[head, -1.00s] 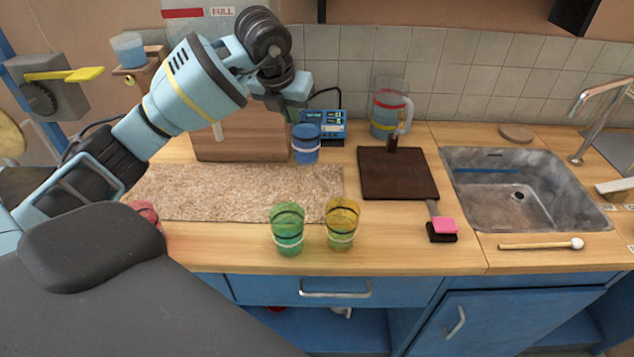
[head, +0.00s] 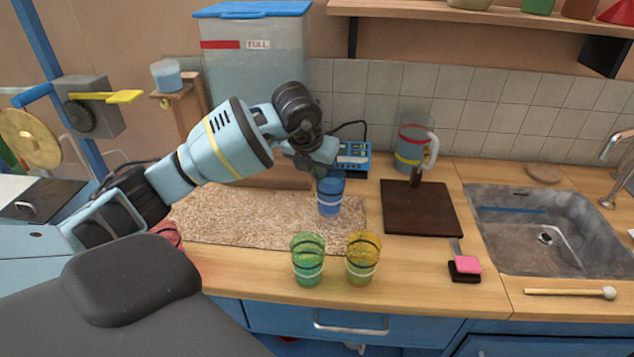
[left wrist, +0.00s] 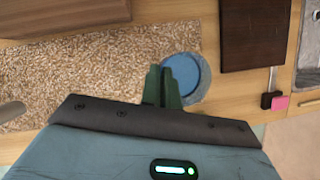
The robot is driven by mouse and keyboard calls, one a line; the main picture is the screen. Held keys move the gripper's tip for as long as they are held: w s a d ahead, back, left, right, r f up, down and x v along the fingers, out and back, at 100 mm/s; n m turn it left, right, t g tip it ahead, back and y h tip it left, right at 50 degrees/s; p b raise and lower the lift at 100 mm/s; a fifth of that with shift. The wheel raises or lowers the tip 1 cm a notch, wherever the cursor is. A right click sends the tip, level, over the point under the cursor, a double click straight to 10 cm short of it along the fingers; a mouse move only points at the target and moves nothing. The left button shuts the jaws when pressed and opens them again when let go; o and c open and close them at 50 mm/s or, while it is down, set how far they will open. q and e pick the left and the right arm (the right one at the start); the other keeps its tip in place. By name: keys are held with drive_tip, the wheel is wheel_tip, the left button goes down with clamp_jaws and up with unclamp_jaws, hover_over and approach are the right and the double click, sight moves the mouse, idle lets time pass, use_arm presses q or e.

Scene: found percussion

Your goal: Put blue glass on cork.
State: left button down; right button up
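The blue glass (head: 331,198) is upright in front of the right end of the speckled cork mat (head: 235,215) in the head view. My left gripper (head: 322,170) is at its top, with the fingers pinched at its rim. In the left wrist view the gripper's fingers (left wrist: 162,86) are close together at the left rim of the blue glass (left wrist: 189,76). There the glass overlaps the right edge of the cork mat (left wrist: 90,72). I cannot tell whether its base touches the cork. My right gripper is not in view.
A green glass (head: 307,262) and a yellow glass (head: 362,262) stand at the mat's front edge. A red glass (head: 168,235) is at its left. A dark board (head: 422,208) lies to the right, with a blue device (head: 353,158) behind. The mat's middle is clear.

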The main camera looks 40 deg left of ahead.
sight(317, 182)
use_arm(q)
drive_tip(key=shift+f, duration=1.8)
drive_tip(key=c, duration=1.6)
unclamp_jaws()
drive_tip(key=v, duration=1.2)
drive_tip(key=shift+p, duration=0.35)
drive_tip(key=shift+w, duration=0.1)
